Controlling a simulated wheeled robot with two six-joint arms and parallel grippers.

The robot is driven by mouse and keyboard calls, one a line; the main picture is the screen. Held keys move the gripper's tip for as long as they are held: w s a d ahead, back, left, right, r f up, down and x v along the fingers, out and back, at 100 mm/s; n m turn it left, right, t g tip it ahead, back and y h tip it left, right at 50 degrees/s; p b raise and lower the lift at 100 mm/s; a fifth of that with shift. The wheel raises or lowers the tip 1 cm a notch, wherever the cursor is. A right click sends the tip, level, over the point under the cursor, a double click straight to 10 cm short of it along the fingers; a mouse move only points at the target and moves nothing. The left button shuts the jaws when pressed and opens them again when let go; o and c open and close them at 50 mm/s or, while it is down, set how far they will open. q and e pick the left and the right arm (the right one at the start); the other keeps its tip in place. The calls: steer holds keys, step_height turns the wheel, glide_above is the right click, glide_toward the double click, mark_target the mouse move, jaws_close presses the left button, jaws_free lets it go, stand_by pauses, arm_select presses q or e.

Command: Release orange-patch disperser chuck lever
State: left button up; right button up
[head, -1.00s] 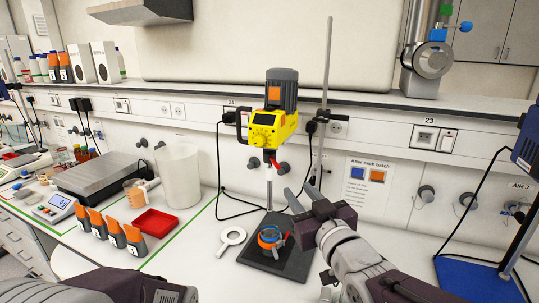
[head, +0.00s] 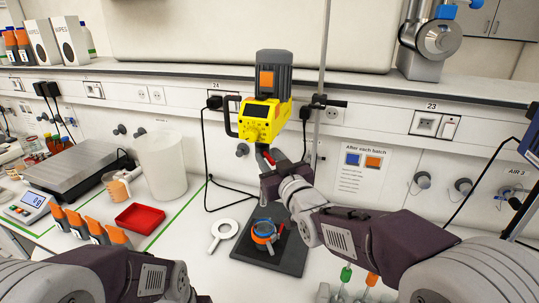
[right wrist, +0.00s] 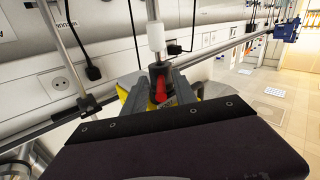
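The disperser (head: 265,118) has a yellow body and a grey motor with an orange patch, and is mounted above a dark base plate (head: 292,257). Its red chuck lever (head: 268,156) shows just below the body, and also in the right wrist view (right wrist: 161,88). My right gripper (head: 266,172) is at the chuck, its fingers partly hidden in the head view. In the right wrist view the fingers (right wrist: 160,92) are apart, with the red lever between them; contact is unclear. My left arm shows at lower left, but its gripper is out of view.
A vessel with blue and orange parts (head: 264,232) stands on the base plate below. A white ring-shaped piece (head: 222,235), a red tray (head: 139,219) and a clear beaker (head: 162,168) are to the left. Tubes with green (head: 346,274) and orange caps are beneath my right arm.

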steer(key=shift+s+r, duration=0.1)
steer(key=shift+s, duration=0.2)
steer(key=shift+w, duration=0.35)
jaws_close()
steer(key=shift+a+f, duration=0.1)
steer(key=shift+f, duration=0.1)
stand_by(0.6)
